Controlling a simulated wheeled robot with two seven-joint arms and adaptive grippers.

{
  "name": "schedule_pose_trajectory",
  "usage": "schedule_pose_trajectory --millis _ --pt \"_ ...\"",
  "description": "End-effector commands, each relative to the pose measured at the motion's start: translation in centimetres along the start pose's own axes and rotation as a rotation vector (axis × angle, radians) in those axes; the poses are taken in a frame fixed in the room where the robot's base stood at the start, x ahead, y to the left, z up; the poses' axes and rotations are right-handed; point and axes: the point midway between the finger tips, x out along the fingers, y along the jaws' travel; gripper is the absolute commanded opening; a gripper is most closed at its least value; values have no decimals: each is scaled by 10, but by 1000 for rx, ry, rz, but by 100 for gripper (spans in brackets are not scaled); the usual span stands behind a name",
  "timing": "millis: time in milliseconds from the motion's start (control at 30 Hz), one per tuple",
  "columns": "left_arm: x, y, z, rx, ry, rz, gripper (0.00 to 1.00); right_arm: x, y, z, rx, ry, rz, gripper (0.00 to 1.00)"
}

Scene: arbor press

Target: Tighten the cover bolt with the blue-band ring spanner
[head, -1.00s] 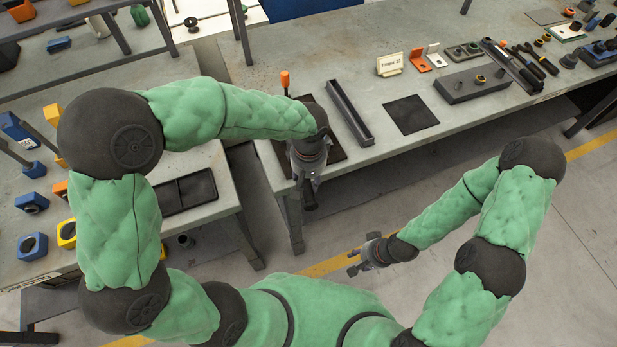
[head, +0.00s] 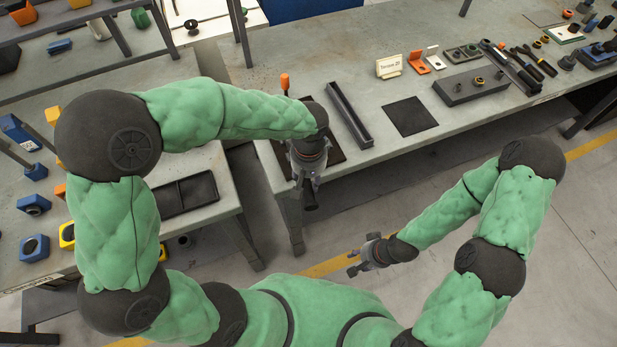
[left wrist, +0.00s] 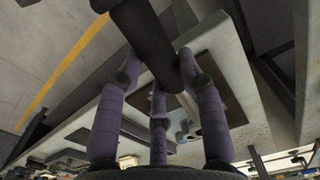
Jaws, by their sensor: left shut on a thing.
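My left gripper (head: 308,180) is over the front edge of the main bench, at its left end. Its fingers are shut on a thick dark bar (left wrist: 150,40), which also shows below the fingers in the head view (head: 311,200). No blue band shows on the bar, so I cannot tell whether it is the ring spanner. A dark mat (head: 335,155) lies partly hidden behind the gripper. A small blue-grey part (left wrist: 184,131) shows beyond the fingers in the left wrist view. I cannot make out the cover bolt. My right gripper (head: 353,262) is open and empty above the floor.
An orange-topped upright handle (head: 285,82) stands behind my left gripper. A long dark channel (head: 349,114) and a black square mat (head: 410,116) lie to its right. A side bench (head: 110,220) is at left.

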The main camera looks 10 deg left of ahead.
Motion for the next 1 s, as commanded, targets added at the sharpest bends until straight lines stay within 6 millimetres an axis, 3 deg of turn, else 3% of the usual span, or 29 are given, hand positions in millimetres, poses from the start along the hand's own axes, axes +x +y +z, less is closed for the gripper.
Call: schedule_pose_trajectory --millis 267,600,1000 --pt "-11 0 -1 -1 2 1 0 -7 -3 0 0 0 0 40" --pt "-50 0 -1 0 3 2 0 -34 -12 1 0 0 0 40" --pt "-50 0 -1 -1 2 1 0 -33 -12 1 0 0 0 40"
